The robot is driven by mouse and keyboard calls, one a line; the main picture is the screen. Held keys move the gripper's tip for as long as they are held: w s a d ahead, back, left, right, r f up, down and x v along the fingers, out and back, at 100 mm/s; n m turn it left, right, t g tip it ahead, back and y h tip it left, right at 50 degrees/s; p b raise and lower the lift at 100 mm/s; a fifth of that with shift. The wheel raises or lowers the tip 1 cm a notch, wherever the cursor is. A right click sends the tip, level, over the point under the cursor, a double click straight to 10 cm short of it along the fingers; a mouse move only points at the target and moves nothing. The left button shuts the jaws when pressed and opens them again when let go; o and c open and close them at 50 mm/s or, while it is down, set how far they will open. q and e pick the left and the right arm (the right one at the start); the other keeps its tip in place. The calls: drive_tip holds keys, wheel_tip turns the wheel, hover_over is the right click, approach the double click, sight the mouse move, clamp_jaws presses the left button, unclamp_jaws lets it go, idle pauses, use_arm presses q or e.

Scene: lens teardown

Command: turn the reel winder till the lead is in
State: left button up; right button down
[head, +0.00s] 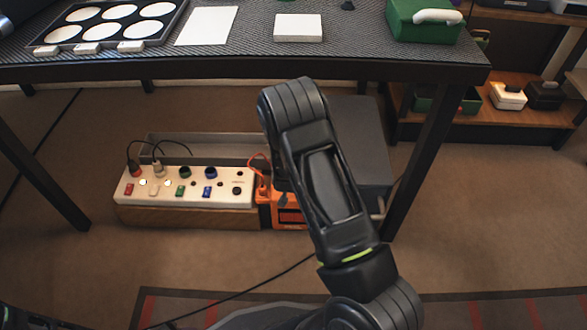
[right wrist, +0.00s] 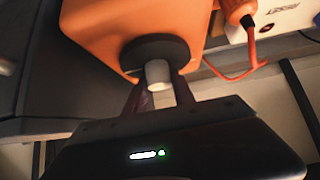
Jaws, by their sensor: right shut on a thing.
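The orange reel (head: 288,218) stands on the floor under the table, partly behind my right arm in the head view. In the right wrist view the reel's orange body (right wrist: 95,30) carries a dark round winder (right wrist: 148,50) with a pale knob (right wrist: 158,74). My right gripper (right wrist: 158,88) is shut on the knob, a finger on either side. The orange lead (right wrist: 245,72) hangs in a loop beside the reel, near an orange plug-like end (right wrist: 238,10). In the head view a piece of the lead (head: 258,160) shows at the white panel. My left gripper is out of view.
The white socket panel (head: 222,180), with two dark cords in it, stands left of the reel. A grey box (head: 362,140) is behind my arm. The table leg (head: 415,170) stands to the right. A dark cord (head: 270,282) crosses the open floor in front.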

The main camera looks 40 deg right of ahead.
drive_tip(key=shift+r+m+h+p, duration=0.15)
drive_tip(key=shift+m+h+p, duration=0.2)
drive_tip(key=shift+p, duration=0.2)
drive_tip(key=shift+m+g, duration=0.3)
drive_tip(key=shift+m, duration=0.05)
drive_tip(key=c, duration=1.1)
unclamp_jaws()
drive_tip(key=shift+o, duration=0.2)
